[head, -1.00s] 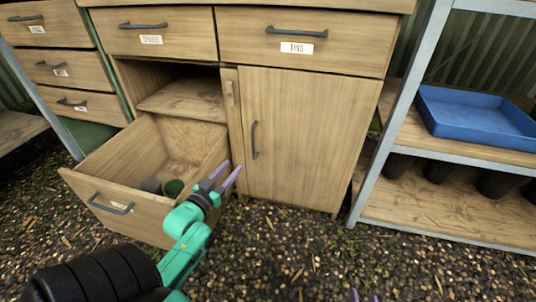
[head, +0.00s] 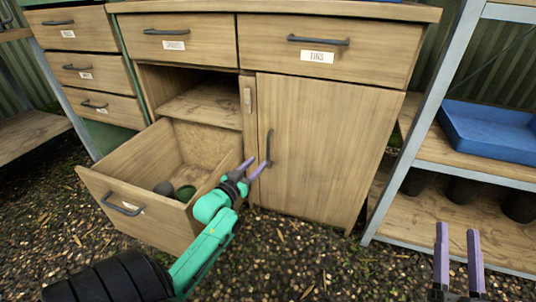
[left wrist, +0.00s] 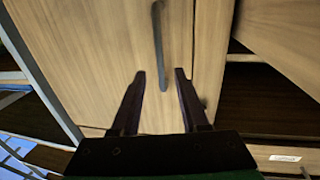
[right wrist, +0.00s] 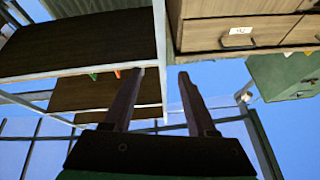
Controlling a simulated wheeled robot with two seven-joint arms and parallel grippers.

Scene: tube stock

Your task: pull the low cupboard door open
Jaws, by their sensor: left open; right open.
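The low cupboard door (head: 320,150) is a shut wooden panel under the drawer labelled TINS. Its dark upright handle (head: 268,147) is near its left edge. My left gripper (head: 251,167) is open with purple fingers at the lower part of the handle. In the left wrist view the handle (left wrist: 158,45) runs down between the two open fingers (left wrist: 158,78); I cannot tell whether they touch it. My right gripper (head: 458,238) is open and empty, low at the right in front of the shelf rack.
A deep drawer (head: 140,210) stands pulled out left of the door, with small dark pots inside, close beside my left arm. A metal rack (head: 400,150) with a blue tray (head: 490,132) stands at the right. Gravel floor (head: 310,255) lies in front.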

